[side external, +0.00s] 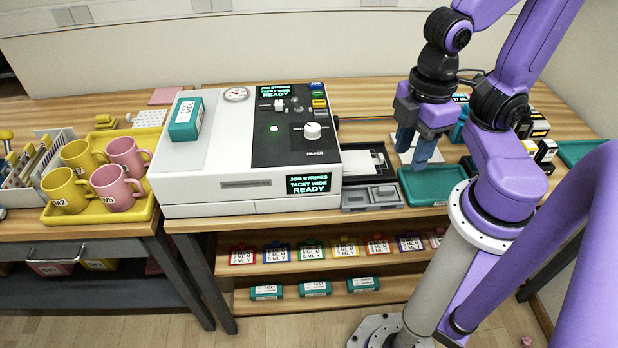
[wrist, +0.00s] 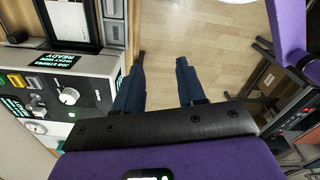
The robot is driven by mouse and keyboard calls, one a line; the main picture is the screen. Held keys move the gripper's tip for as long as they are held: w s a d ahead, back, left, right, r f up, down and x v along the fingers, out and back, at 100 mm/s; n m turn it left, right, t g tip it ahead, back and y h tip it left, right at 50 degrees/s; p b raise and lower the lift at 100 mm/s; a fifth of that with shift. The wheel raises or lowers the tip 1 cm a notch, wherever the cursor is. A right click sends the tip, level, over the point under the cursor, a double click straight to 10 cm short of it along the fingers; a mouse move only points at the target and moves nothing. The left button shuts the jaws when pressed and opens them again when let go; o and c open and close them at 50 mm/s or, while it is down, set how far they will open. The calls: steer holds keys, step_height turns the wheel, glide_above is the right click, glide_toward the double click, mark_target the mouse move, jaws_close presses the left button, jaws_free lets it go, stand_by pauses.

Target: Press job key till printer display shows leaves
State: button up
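The white printer (side external: 215,180) stands on the bench in the side view. Its front display (side external: 308,184) reads "JOB STRIPES TACKY WIDE READY", and the top display (side external: 288,89) shows the same. The black control panel (side external: 265,130) has a white knob (side external: 313,130), small levers and a column of coloured keys (side external: 318,98); their labels are too small to read, so I cannot tell which is the job key. My gripper (side external: 413,155) is open and empty, pointing down to the right of the printer, above the green tray. Both fingers (wrist: 162,62) show apart in the wrist view.
A teal-labelled box (side external: 186,118) lies on the printer's lid. A yellow tray (side external: 148,209) with pink and yellow mugs stands to the left. The green tray (side external: 433,186) is empty. Small dark boxes (side external: 538,128) stand at the right. Shelves below hold several labelled cartridges (side external: 310,252).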

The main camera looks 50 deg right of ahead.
jaws_close()
stand_by(1.5)
